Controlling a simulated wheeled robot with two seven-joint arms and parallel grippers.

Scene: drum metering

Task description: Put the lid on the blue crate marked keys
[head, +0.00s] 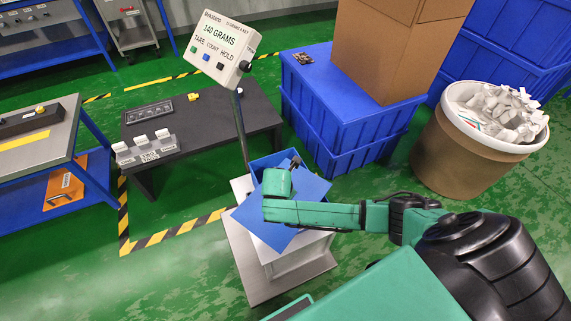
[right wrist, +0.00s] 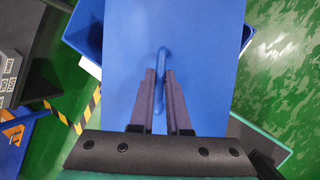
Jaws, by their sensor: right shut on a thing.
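The lid (head: 312,188) is a flat blue plate over the blue crate (head: 261,164), turned at an angle to it in the head view. My right gripper (head: 294,163) is above the lid. In the right wrist view its fingers (right wrist: 160,80) are shut on the lid's blue loop handle (right wrist: 161,55). The lid (right wrist: 205,60) hides most of the crate there; crate edges (right wrist: 82,32) show at both sides. I cannot tell whether the lid touches the rim. The crate's mark is hidden. My left gripper is not in view.
The crate stands on a pale scale pedestal (head: 295,258), with a post and display (head: 222,45) reading 140 grams. A dark low table (head: 205,125) is behind left. Stacked blue bins (head: 340,105) and a round drum (head: 465,150) of pale pieces stand to the right.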

